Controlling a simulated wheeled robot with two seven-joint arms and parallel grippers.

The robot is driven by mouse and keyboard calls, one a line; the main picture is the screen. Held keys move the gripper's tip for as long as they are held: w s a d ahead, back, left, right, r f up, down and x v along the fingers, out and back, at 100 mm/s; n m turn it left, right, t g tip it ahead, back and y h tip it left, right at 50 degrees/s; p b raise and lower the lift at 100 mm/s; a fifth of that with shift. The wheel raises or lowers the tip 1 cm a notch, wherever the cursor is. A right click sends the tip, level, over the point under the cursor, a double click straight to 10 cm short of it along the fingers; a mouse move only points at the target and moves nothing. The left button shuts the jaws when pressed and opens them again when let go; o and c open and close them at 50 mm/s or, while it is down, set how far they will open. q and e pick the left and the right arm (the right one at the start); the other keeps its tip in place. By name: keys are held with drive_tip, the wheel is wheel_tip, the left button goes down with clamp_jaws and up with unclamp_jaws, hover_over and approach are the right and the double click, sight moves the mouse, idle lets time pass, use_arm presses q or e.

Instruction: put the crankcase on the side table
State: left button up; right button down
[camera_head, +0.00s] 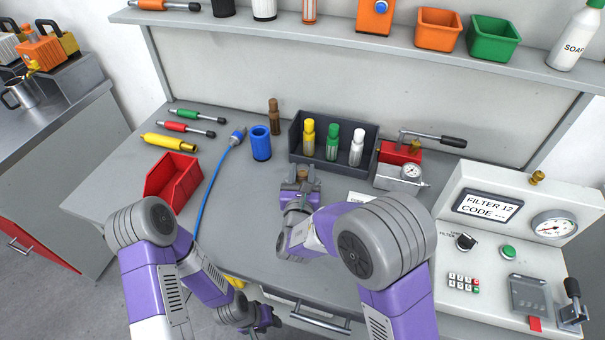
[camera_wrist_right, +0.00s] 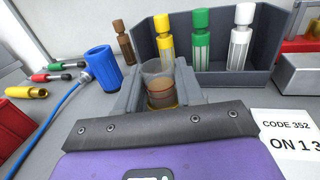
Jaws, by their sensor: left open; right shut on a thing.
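No part in view is clearly a crankcase. My right gripper (camera_head: 301,178) is over the middle of the workbench, in front of the dark rack. In the right wrist view its jaws (camera_wrist_right: 160,92) are shut on a small clear cup (camera_wrist_right: 158,74) with brown contents. The jaws hide the cup's lower part, and I cannot tell whether it touches the bench. My left gripper (camera_head: 262,322) is open and empty, low by the workbench's front edge. The side table (camera_head: 82,122), a grey-topped cabinet, stands at the far left. Orange and grey machine parts (camera_head: 45,50) and a metal mug (camera_head: 20,93) are on it.
The workbench (camera_head: 105,195) carries a red bin (camera_head: 173,180), blue cylinder (camera_head: 261,143), blue hose (camera_head: 205,195), screwdrivers and a bottle rack (camera_head: 370,140). A test panel (camera_head: 525,240) fills the right. A shelf (camera_head: 330,35) with bins runs above. A gap separates bench and side table.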

drive_tip(key=shift+r, duration=0.1)
drive_tip(key=c, duration=1.1)
unclamp_jaws()
drive_tip(key=shift+f, duration=0.2)
drive_tip(key=o, duration=0.4)
drive_tip(key=shift+r, duration=0.2)
drive_tip(key=s, duration=0.4)
drive_tip(key=s+p, duration=0.1)
drive_tip(key=s, duration=0.3)
drive_tip(key=s+a, duration=0.1)
drive_tip(key=s, duration=0.3)
drive_tip(key=shift+f, duration=0.1)
